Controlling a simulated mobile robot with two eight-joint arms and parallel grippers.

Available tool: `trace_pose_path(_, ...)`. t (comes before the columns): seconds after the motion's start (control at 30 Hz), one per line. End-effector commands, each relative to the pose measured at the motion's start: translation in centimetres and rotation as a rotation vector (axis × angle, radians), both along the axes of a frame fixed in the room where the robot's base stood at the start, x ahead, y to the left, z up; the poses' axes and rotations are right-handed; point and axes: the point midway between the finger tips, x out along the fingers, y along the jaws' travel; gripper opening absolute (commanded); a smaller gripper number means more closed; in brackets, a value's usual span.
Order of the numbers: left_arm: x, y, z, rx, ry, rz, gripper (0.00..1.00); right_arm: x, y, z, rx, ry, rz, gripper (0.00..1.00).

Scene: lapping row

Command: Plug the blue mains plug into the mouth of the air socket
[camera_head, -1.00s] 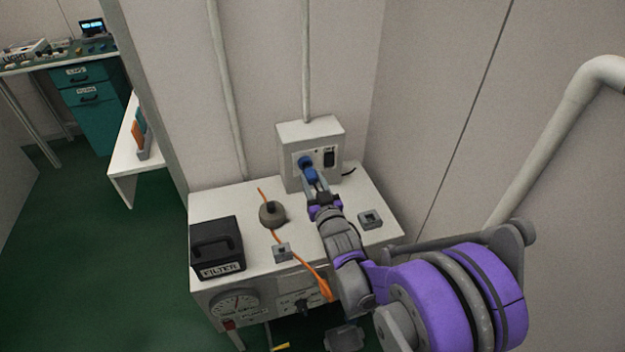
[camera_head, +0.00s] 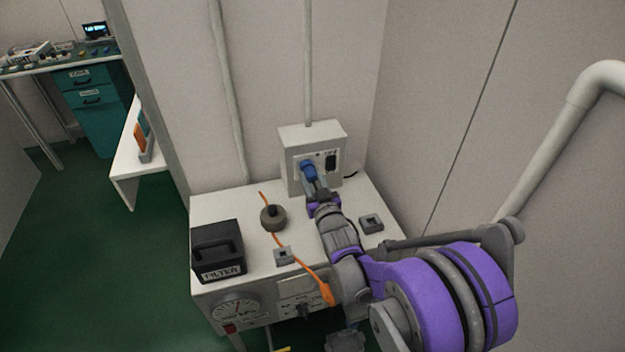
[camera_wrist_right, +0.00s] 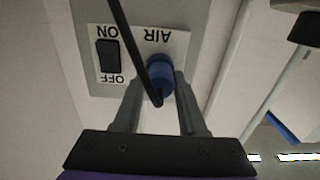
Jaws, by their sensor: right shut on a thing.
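The blue mains plug (camera_head: 309,171) is at the front face of the grey socket box (camera_head: 311,137), on the left side of its panel. In the right wrist view the blue plug (camera_wrist_right: 160,76) sits directly below the AIR label, against the panel, and covers the socket mouth. How deep it sits I cannot tell. My right gripper (camera_head: 315,185) is shut on the plug; its two fingers also show in the right wrist view (camera_wrist_right: 158,100). A black cord crosses in front of the plug there. My left gripper is not in view.
A black ON/OFF switch (camera_wrist_right: 109,56) is beside the plug. On the white bench (camera_head: 235,201) stand a black FILTER box (camera_head: 217,250), a round grey weight (camera_head: 273,217), small grey blocks (camera_head: 371,223) and an orange cord (camera_head: 304,265). A wall stands close on the right.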

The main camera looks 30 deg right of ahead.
Motion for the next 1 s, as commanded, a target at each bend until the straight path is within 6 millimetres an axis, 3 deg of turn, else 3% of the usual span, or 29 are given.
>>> trace_pose_path(0.1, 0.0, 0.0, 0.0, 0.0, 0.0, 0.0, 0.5, 0.3, -0.1, 0.0, 0.0, 0.0, 0.0, 0.0)
trace_pose_path(0.13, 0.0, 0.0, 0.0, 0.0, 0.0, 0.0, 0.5, 0.3, -0.1, 0.0, 0.0, 0.0, 0.0, 0.44)
trace_pose_path(0.3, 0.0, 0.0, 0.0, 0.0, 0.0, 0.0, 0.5, 0.3, -0.1, 0.0, 0.0, 0.0, 0.0, 0.75)
trace_pose_path(0.67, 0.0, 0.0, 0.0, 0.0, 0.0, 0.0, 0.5, -0.1, 0.0, 0.0, 0.0, 0.0, 0.0, 0.76)
trace_pose_path(0.77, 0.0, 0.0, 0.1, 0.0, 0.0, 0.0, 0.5, -1.2, 0.3, 0.0, 0.0, 0.0, 0.0, 0.76)
trace_pose_path(1.0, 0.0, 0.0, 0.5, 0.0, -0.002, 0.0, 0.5, -5.9, 1.4, 0.1, 0.0, 0.0, 0.0, 0.76)
